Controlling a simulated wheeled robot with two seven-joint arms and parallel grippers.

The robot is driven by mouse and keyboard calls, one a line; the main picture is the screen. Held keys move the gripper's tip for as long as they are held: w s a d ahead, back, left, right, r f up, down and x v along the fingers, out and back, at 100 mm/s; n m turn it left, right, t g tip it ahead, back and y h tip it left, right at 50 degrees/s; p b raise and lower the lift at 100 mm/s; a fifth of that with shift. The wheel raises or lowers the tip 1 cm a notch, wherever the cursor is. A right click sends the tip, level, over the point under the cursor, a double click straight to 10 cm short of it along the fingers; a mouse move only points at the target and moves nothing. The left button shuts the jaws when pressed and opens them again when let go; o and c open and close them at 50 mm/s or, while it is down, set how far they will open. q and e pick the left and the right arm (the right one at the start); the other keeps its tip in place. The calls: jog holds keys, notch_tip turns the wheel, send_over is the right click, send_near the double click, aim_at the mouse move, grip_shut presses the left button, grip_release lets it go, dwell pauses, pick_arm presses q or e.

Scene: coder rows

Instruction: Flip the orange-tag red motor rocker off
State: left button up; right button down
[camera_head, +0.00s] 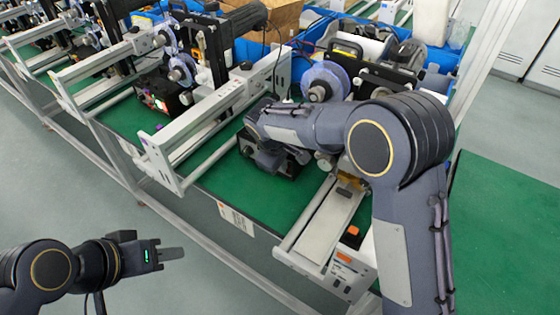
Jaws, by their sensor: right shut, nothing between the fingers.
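A small orange tag (344,257) is on the front end plate of the nearest coder's conveyor (325,225), at lower right. An orange block (352,231) sits just above it. I cannot make out a red motor rocker. My right arm crosses this coder, and its gripper (268,160) points down, shut and empty, in front of a black control box (290,163). The arm and gripper hide part of that box. My left gripper (172,254) is over the floor at lower left, away from the bench; its fingers show from the side, so their opening is unclear.
Similar coders stand along the green-topped bench (270,203) to the left. One has a black box (158,92) with small lit buttons. Aluminium rails (215,110) stand between stations. A blue bin (255,50) is behind. Green surface is bare at right (505,230).

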jog(key=shift+r, duration=0.15)
jog(key=shift+r+p, duration=0.6)
